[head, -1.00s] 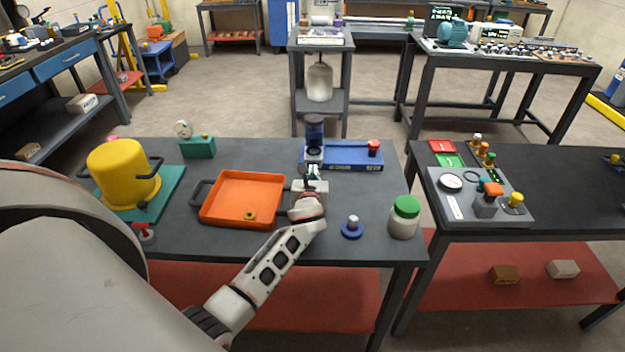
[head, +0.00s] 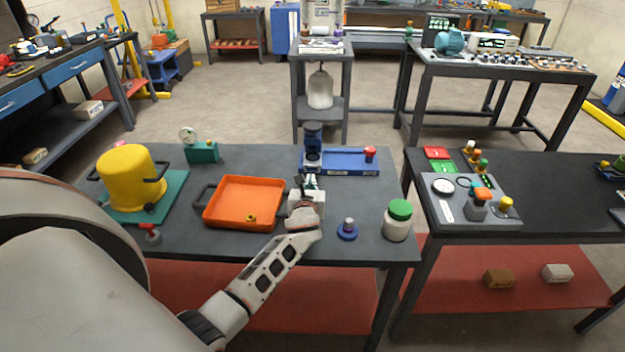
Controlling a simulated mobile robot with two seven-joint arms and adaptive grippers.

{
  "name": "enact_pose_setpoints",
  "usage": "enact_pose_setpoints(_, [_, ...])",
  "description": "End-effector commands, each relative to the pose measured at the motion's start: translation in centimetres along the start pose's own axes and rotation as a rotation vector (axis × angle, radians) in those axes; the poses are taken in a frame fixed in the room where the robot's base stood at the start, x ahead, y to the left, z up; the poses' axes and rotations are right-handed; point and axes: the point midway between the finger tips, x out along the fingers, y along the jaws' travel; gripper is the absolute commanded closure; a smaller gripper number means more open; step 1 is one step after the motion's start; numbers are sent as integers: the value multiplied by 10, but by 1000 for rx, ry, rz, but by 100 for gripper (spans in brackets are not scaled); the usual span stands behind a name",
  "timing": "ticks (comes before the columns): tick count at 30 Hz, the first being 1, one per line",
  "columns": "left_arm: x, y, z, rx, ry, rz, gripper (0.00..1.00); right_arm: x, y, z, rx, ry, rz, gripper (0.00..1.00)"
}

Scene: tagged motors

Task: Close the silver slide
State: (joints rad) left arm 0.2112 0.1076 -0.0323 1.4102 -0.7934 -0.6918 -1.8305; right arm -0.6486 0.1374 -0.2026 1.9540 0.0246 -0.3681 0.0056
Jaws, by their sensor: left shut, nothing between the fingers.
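A blue fixture (head: 345,167) lies near the back right of the dark table. A dark blue upright cylinder (head: 313,138) stands at its left end. A small silver part (head: 312,157) sits beneath that cylinder; it looks like the silver slide, but it is too small to tell how far open it is. My left gripper (head: 302,184) is shut and empty, just in front of the fixture's left end and pointing away from me. Whether its fingertips touch the silver part cannot be told. My right gripper is not in view.
An orange tray (head: 211,216) lies left of my gripper. A blue disc with a knob (head: 347,232) and a green-lidded jar (head: 397,221) stand to the right. A yellow pot (head: 129,180) stands at the left on a green base. The fixture has a red knob (head: 370,151).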

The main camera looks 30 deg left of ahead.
Motion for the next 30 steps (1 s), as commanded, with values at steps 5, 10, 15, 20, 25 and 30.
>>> enact_pose_setpoints(5, [-24, 1, 1, 1, 1, -4, 100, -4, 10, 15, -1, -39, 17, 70])
enact_pose_setpoints(10, [-60, 2, 0, 0, 2, -3, 100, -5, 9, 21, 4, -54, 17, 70])
enact_pose_setpoints(15, [-86, 1, 0, 0, 2, -2, 100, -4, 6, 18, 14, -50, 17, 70])
enact_pose_setpoints(20, [-98, 1, 0, 0, 1, -2, 100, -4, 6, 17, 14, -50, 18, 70])
enact_pose_setpoints(25, [-101, 1, 0, 0, 1, -2, 100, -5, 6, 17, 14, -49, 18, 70])
enact_pose_setpoints(30, [-107, 7, -3, -58, 15, 7, 100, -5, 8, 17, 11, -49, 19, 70])
